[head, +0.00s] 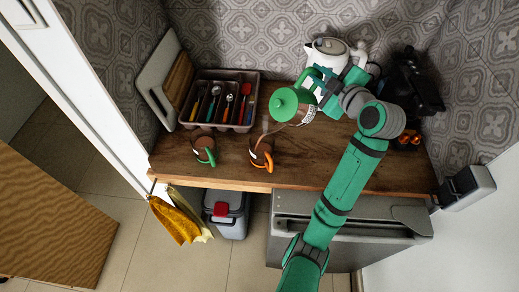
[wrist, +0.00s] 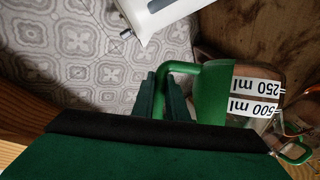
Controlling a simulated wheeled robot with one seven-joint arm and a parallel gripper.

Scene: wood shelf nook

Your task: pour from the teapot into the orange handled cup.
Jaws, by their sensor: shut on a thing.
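The teapot (head: 285,104) has a green lid and handle and a clear body. It is held in the air, tilted, with its thin spout towards the orange handled cup (head: 261,153), which stands upright near the counter's front edge. The spout tip is just above this cup; I cannot tell whether liquid flows. My gripper (head: 327,83) is shut on the teapot's handle. In the wrist view the fingers (wrist: 164,98) are around the green handle, and the teapot's side (wrist: 212,90) shows 250 ml and 500 ml labels. The cup's inside is unclear.
A green handled cup (head: 203,149) stands left of the orange handled one. Behind is a cutlery tray (head: 237,76) with several utensils. A white kettle (head: 327,52) stands at the back, close to my gripper. A black machine (head: 412,88) stands at the right.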

